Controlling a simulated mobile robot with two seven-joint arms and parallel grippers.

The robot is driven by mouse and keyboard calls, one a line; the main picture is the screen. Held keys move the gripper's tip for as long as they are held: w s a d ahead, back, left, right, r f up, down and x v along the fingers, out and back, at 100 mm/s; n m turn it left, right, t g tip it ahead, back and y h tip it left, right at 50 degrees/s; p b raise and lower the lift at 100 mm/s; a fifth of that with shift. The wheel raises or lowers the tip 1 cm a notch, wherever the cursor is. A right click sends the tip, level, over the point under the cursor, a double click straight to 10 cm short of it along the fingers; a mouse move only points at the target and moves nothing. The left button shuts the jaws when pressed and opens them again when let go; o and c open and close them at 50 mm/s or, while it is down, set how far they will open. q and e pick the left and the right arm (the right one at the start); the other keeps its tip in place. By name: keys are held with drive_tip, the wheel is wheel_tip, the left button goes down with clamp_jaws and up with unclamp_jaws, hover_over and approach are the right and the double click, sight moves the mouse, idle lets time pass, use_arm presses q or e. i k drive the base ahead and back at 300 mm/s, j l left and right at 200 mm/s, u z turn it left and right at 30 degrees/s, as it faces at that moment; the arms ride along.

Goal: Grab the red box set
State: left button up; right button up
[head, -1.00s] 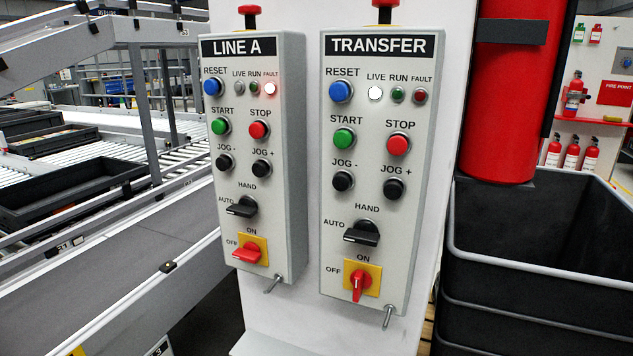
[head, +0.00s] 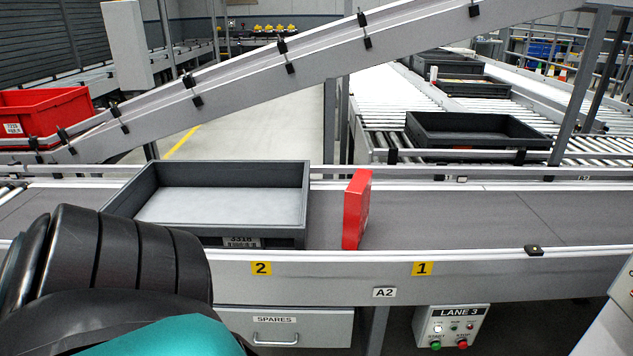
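A red box (head: 356,210) stands upright on the grey conveyor belt in the middle of the head view, its narrow side towards me. It stands just right of a dark grey tray (head: 306,205), with a small gap between them. The red box is above the space between the yellow labels 2 and 1. My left arm shows as black and teal links at the lower left, in front of the tray's near left corner. Neither of my grippers is in view.
The belt (head: 460,220) right of the red box is clear. A silver rail (head: 330,265) runs along its near edge. A sloped conveyor (head: 300,75) crosses behind. A red crate (head: 45,112) is at the left. A LANE 3 control box (head: 451,328) hangs below.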

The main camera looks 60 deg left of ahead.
sight(357, 200)
drive_tip(key=u, duration=1.45)
